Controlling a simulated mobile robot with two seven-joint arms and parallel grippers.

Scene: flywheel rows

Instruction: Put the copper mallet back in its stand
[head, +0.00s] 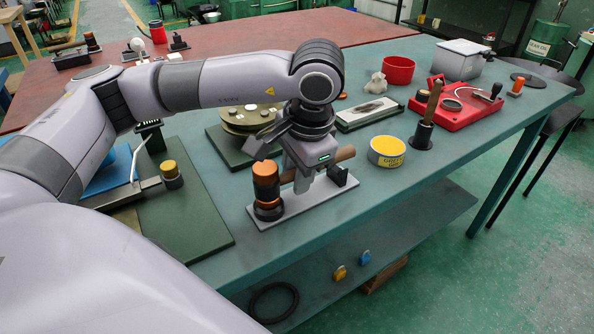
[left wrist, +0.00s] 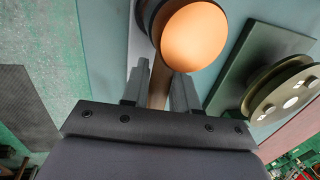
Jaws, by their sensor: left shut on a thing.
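The copper mallet has an upright head with orange copper ends (head: 266,170) and a wooden handle (head: 345,153) pointing right. My left gripper (head: 303,184) is shut on the handle, right of the head. The stand is a grey plate (head: 318,207) with a dark round seat (head: 268,210) below the head and a black notched bracket (head: 339,176) below the handle's end. I cannot tell whether the mallet touches the stand. In the left wrist view, the copper face (left wrist: 195,38) is just beyond the fingertips (left wrist: 160,82), with the handle between them. My right gripper is not in view.
A green plate with a round disc (head: 247,117) is behind the stand. A yellow-topped tin (head: 387,151) and a dark holder with a wooden handle (head: 424,131) stand to the right. A green mat (head: 190,225) lies left. The teal table's front edge is close.

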